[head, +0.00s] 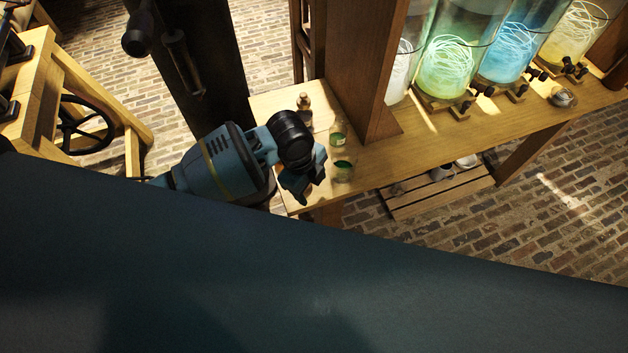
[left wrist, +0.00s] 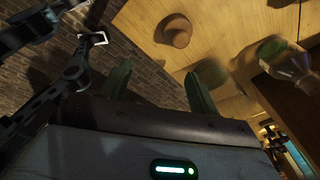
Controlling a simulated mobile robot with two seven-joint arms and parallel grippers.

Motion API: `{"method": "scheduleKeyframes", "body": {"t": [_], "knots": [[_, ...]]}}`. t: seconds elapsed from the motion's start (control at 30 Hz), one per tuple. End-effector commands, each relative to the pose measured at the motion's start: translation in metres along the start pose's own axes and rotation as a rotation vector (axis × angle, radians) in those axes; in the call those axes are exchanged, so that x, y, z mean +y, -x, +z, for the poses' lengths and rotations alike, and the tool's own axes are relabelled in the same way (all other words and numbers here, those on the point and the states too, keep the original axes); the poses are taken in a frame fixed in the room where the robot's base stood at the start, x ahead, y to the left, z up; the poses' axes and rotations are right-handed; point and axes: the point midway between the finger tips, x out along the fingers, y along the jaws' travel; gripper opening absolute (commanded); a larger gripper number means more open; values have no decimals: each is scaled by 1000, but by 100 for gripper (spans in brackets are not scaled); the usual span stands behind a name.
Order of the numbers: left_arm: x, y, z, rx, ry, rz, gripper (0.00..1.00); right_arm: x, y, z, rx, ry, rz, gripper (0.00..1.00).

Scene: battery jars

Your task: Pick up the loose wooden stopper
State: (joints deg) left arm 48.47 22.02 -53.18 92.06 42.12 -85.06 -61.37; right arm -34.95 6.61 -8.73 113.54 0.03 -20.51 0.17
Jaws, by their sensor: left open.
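A small round brown wooden stopper (left wrist: 177,32) rests on the wooden bench top, near its edge, in the left wrist view. It lies ahead of my left gripper's fingertips (left wrist: 157,76), with a gap, and nothing is between them. My left gripper is open and empty. In the head view my left gripper (head: 302,188) is at the near left end of the bench (head: 410,156). I cannot make out the stopper there; the gripper or wrist may hide it. My right gripper is not in view.
Small glass vessels with green contents (head: 343,172) (head: 338,136) stand just right of my left gripper; a small bottle (head: 304,103) stands behind. A thick wooden post (head: 355,75) rises beyond them. Large glowing jars (head: 447,67) line the bench to the right.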

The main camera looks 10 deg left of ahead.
Motion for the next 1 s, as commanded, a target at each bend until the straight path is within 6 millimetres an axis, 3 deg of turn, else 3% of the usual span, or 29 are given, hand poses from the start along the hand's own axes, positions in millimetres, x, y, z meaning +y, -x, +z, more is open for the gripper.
{"method": "scheduleKeyframes", "body": {"t": [0.2, 0.4, 1.0], "knots": [[-16, 31, 34, -113, -162, 107, 62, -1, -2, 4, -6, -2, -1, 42], [-17, 40, 42, -136, -199, 139, 62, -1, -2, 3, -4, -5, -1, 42], [-14, 9, 45, -135, -196, 136, 62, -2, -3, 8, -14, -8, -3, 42]]}}
